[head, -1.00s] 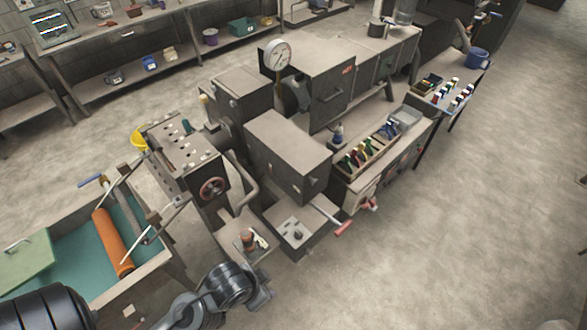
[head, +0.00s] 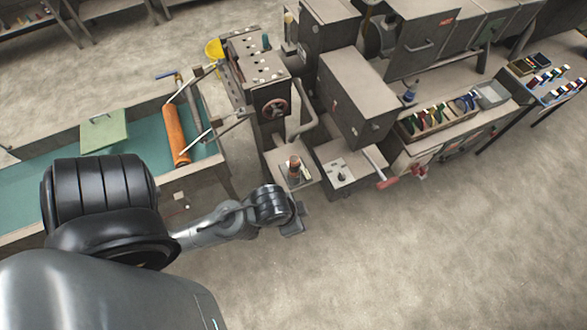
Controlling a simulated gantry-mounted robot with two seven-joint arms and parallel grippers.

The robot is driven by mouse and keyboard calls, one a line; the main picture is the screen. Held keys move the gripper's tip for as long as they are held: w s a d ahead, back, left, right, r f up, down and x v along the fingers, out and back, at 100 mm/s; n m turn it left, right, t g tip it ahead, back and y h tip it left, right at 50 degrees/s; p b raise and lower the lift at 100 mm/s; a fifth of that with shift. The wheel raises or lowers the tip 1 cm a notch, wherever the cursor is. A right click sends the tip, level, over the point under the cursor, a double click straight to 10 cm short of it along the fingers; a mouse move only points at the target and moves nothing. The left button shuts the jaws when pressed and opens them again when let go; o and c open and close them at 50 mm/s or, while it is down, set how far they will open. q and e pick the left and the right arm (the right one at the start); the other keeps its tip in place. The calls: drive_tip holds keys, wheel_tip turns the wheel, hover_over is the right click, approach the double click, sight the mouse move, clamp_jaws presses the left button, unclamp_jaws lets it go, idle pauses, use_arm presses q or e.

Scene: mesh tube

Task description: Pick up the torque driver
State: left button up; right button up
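I cannot tell for sure which item is the torque driver. Several tools with coloured handles (head: 427,118) stand in a rack on the bench at the right. A small red-and-dark upright item (head: 295,168) stands on a low shelf beside the machine. My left arm reaches in from the lower left, and its gripper (head: 293,229) is in front of that shelf, over the floor in the picture. Its fingers are too small and dark to read as open or shut. My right gripper is out of view.
A teal-lined trough (head: 30,190) with an orange roller (head: 177,136) lies at the left. The machine's red-tipped lever (head: 387,183) sticks out towards me. A perforated panel with a handwheel (head: 274,109) stands behind the shelf. The floor at lower right is clear.

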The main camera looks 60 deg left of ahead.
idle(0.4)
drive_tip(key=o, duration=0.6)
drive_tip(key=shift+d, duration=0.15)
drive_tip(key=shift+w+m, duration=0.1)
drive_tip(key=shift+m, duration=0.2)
